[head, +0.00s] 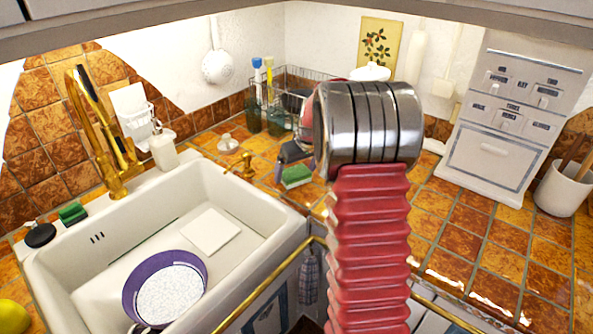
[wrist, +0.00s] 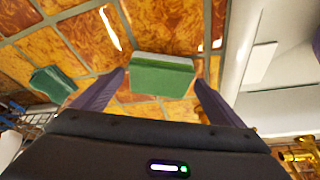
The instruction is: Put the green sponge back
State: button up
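A green sponge (head: 296,177) lies on the orange tiled counter just right of the sink. In the wrist view the same green sponge (wrist: 162,76), with a pale edge, lies ahead of and between my fingertips. My gripper (wrist: 161,80) is open, with one dark purple finger on each side and nothing held. In the head view my gripper (head: 291,153) is partly hidden behind my arm and shows just behind the sponge. I cannot tell how high the fingertips are above the counter. Another green sponge (head: 73,213) lies on the counter at the sink's left end.
The white sink (head: 235,190) holds a purple-rimmed bowl (head: 165,288) and a white square (head: 209,231). A small brass tap (head: 241,167) stands near the sponge. A wire rack (head: 300,80) with bottles is behind. A green item (wrist: 52,84) lies left in the wrist view.

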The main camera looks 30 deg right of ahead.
jog(key=v, duration=1.2)
jog(key=shift+r, duration=0.2)
dwell(0.6)
